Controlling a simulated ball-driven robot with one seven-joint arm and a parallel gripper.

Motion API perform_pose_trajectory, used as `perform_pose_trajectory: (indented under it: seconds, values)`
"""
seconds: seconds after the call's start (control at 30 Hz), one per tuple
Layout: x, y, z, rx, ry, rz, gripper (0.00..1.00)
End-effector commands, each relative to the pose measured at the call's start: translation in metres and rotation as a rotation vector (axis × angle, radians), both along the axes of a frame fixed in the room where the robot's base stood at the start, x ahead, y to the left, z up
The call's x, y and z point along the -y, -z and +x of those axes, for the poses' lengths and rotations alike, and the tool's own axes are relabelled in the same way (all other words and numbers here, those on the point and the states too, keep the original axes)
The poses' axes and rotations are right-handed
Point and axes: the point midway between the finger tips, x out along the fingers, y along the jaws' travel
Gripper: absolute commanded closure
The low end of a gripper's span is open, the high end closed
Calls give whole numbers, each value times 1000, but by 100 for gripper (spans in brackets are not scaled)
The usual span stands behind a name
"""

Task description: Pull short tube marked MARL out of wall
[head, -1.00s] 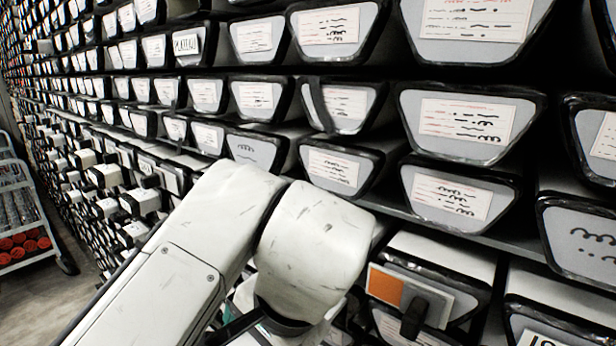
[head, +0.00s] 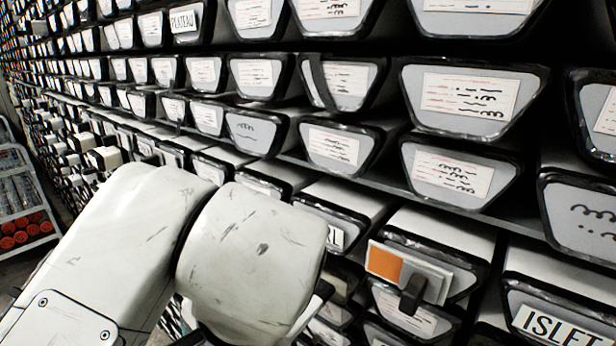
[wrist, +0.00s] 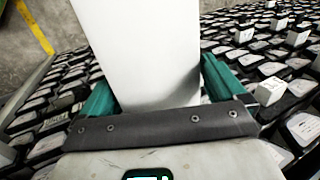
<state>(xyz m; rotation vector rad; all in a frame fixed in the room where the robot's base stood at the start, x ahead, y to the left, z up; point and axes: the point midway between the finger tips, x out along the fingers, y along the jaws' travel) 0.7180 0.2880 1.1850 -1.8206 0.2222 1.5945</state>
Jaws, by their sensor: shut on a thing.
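My gripper (wrist: 155,88) is shut on a pale, flat-sided tube (wrist: 140,50) in the wrist view. The tube stands between the two teal fingers and runs out of the top of the picture. No lettering shows on its visible face, so I cannot read MARL on it. In the head view my arm hides the gripper and the held tube. No label reading MARL shows in either view. A label with only its last strokes visible (head: 332,234) is partly covered by my arm.
Rows of trapezoid-ended liners fill the wall. One end reads ISLET (head: 550,325), another PLATEAU (head: 185,19). A liner with an orange-and-white card (head: 385,265) on a dark clip juts near my arm. A cart (head: 22,205) with red-ended rolls stands at far left, beside bare floor.

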Motion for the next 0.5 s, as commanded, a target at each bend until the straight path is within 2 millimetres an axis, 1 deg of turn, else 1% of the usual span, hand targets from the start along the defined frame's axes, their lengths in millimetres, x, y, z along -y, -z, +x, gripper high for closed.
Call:
perform_pose_trajectory:
  seconds: [0.3,0.5]
  values:
    - [-12,-1,-15,2,-1,1,86]
    - [-17,-1,-22,2,0,1,86]
